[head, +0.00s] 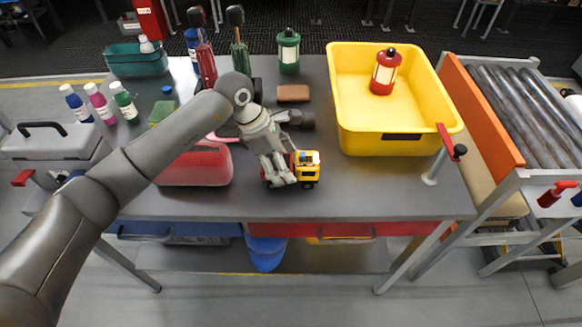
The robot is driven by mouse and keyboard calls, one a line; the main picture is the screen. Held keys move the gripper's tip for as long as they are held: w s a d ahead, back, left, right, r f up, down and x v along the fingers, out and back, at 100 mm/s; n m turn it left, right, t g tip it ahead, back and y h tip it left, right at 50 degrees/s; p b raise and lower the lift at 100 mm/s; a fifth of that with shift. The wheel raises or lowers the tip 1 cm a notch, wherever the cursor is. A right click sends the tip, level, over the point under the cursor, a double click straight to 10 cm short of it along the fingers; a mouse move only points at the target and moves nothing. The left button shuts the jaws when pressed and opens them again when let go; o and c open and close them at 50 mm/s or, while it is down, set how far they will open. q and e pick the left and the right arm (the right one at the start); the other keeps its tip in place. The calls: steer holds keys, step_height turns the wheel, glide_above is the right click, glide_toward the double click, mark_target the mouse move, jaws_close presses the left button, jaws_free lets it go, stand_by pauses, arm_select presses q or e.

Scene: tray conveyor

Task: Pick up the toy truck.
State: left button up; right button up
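The toy truck (308,167) stands upright on the grey table near its front edge. It has a yellow cab with dark windows and dark wheels. My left arm comes in from the left, and its gripper (279,182) is down at the truck's left end. The fingers overlap the truck's left part and hide much of it. I cannot tell whether they are closed on it or only beside it. The truck appears to rest on the table. My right gripper is out of view.
A yellow bin (355,110) holding a red lantern (386,72) stands right of the truck. A red container (200,168) lies left of it. A roller conveyor (525,110) is at the right.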

mark_target(289, 163)
arm_select(q)
steer(key=c, duration=0.8)
steer(key=shift+c, duration=0.2)
steer(key=shift+r, duration=0.1)
steer(key=shift+r+b, duration=0.45)
steer(key=shift+s+r+b, duration=0.2)
steer(key=shift+r+b, duration=0.35)
steer(key=shift+r, duration=0.7)
steer(key=s+r+b, duration=0.3)
steer(key=s+r, duration=0.6)
steer(key=s, duration=0.4)
steer(key=shift+s+d+r+b, duration=0.25)
steer(key=shift+s+b, duration=0.05)
